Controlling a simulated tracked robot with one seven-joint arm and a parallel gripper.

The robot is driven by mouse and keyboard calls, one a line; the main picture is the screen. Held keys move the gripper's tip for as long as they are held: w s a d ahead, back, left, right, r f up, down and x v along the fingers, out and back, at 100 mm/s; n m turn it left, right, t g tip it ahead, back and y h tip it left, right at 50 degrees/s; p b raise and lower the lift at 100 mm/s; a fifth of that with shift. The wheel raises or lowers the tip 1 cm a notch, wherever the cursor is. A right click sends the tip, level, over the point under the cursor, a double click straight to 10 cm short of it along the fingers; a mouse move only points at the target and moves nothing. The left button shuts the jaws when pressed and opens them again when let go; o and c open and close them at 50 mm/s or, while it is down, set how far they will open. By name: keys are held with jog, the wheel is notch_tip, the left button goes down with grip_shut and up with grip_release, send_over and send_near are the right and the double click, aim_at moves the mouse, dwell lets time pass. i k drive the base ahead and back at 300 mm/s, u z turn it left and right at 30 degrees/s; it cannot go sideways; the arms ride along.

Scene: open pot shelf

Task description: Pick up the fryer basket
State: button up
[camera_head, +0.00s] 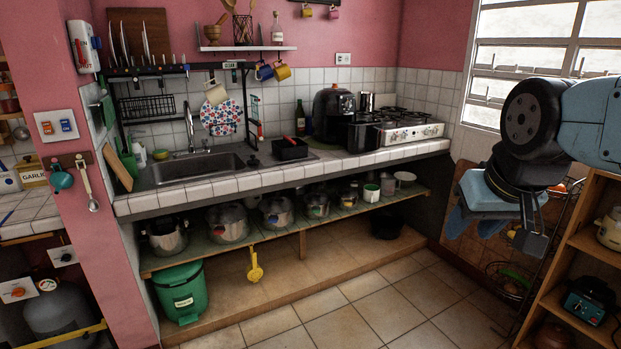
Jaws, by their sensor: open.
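A black air fryer (333,108) stands on the tiled counter to the left of the stove. A black box-shaped part (362,134) sits at its right front and looks like the fryer basket; its handle is not clear. A low black open container (290,149) with a red strip stands farther left, beside the sink; I cannot tell whether this is the basket instead. My gripper (528,238) hangs at the right, pointing down, well apart from the counter. It is open and empty.
The white stove (408,126) is right of the fryer. The sink (198,166) is at left. Several pots stand on the low shelf (277,238) under the counter. A wooden rack (581,241) stands close to my arm. The tiled floor (383,312) in front is clear.

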aim_at(289, 149)
jog(key=u, duration=0.05)
jog(key=i, duration=1.2)
jog(key=u, duration=0.25)
jog(key=i, duration=2.05)
jog(key=u, duration=0.15)
